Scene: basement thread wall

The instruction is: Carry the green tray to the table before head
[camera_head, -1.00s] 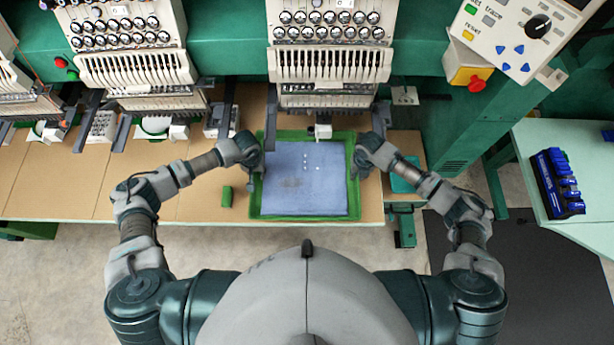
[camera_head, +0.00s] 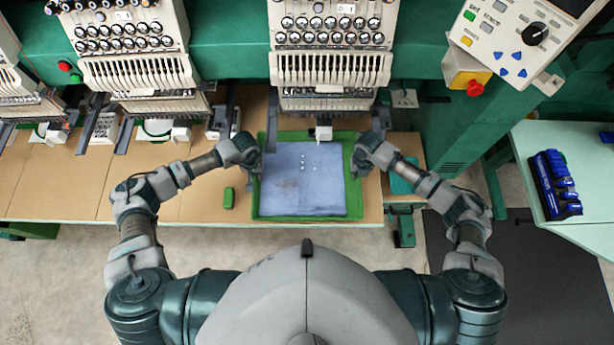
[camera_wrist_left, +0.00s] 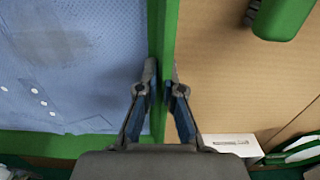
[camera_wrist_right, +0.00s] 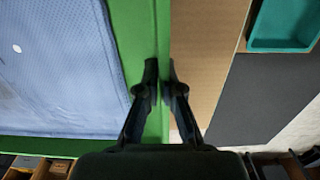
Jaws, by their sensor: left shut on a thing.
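The green tray (camera_head: 256,208) with a blue cloth (camera_head: 303,180) lying in it is at the front edge of the tan table, below the right-hand machine head (camera_head: 330,70). My left gripper (camera_head: 250,168) is at the tray's left wall. In the left wrist view its fingers (camera_wrist_left: 161,80) are closed on either side of the green wall (camera_wrist_left: 168,30). My right gripper (camera_head: 362,166) is at the opposite wall. In the right wrist view its fingers (camera_wrist_right: 160,80) straddle the green wall (camera_wrist_right: 162,30) closely. Whether the tray's underside touches the table is hidden.
A small green block (camera_head: 229,198) lies on the tan table (camera_head: 160,205), left of the tray. A teal bin (camera_head: 403,184) is right of it. Machine heads and dark arms overhang the back. A pale green side table (camera_head: 575,215) holds a blue rack (camera_head: 556,185).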

